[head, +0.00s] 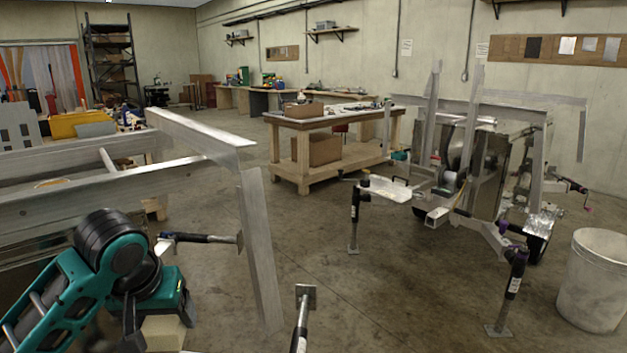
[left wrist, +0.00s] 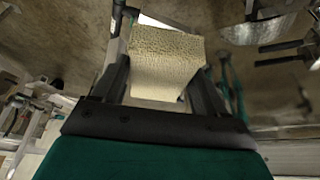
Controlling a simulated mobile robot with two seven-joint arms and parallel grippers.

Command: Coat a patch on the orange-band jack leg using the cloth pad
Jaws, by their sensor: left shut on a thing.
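The cloth pad (left wrist: 166,58) is a cream, rough-textured block between the two dark fingers of my left gripper (head: 148,322), which is shut on it. Part of the pad (head: 166,334) shows under the gripper at the lower left of the head view. Several jack legs show: one lies level (head: 200,238) right of my gripper, one is at the bottom centre (head: 302,322), and upright ones stand at the right trailer (head: 355,215) (head: 514,280). The rightmost has a purple band. I cannot make out an orange band on any. My right gripper is not in view.
An aluminium trailer frame (head: 200,133) fills the left, its slanted rail (head: 260,245) just beyond my gripper. A second trailer (head: 480,110) stands at the right beside a white bucket (head: 595,280). A wooden workbench (head: 300,122) stands behind. The middle floor is clear.

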